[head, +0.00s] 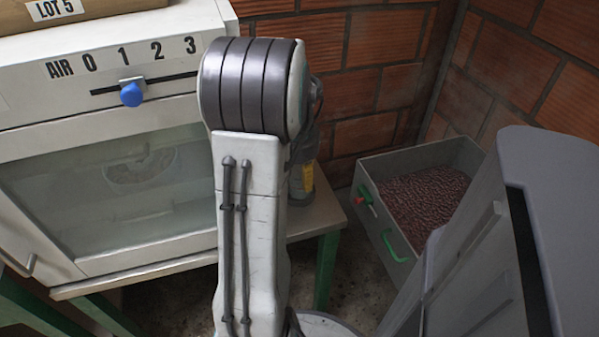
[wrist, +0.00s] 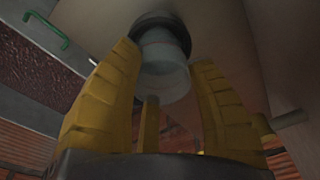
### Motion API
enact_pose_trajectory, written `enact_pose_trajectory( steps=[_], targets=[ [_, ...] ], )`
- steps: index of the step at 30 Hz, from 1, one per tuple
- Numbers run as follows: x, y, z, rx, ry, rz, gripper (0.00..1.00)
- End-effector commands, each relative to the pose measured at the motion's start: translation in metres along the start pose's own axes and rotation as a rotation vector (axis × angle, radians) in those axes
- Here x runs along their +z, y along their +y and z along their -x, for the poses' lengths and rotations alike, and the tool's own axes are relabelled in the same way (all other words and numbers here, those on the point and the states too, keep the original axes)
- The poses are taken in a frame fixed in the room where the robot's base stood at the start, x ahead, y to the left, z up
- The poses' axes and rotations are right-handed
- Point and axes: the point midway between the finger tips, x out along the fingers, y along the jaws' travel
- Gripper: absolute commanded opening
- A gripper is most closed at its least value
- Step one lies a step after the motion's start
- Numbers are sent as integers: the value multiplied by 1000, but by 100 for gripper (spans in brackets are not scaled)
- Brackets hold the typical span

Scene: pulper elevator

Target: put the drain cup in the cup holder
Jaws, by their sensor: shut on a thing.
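My gripper (wrist: 168,62) has yellow fingers on either side of a pale, see-through drain cup (wrist: 164,80) in the wrist view, and is shut on it. A dark round ring (wrist: 178,28) surrounds the far end of the cup. I cannot tell whether this ring is the cup holder or part of the cup. In the head view my arm hides the cup and most of the gripper; a bit of yellow finger (head: 307,178) shows beside the bench end. I cannot make out the cup holder for certain.
A white cabinet (head: 30,125) with a glass window and a blue-knobbed AIR slider (head: 131,94) stands on a green-legged bench at left. A grey bin (head: 368,166) of dark red beans, with a green handle (head: 396,246), sits at right. Brick walls close the back.

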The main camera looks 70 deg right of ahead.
Motion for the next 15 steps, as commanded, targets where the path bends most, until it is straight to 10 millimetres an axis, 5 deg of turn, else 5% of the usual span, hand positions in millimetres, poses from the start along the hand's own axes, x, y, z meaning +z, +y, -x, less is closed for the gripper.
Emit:
enact_pose_trajectory(
  steps=[8, 9, 15],
  targets=[
    [1, 0, -6, 0, 0, 0, 18],
    [1, 0, -5, 0, 0, 0, 55],
    [1, 0, -5, 0, 0, 0, 73]
  ],
)
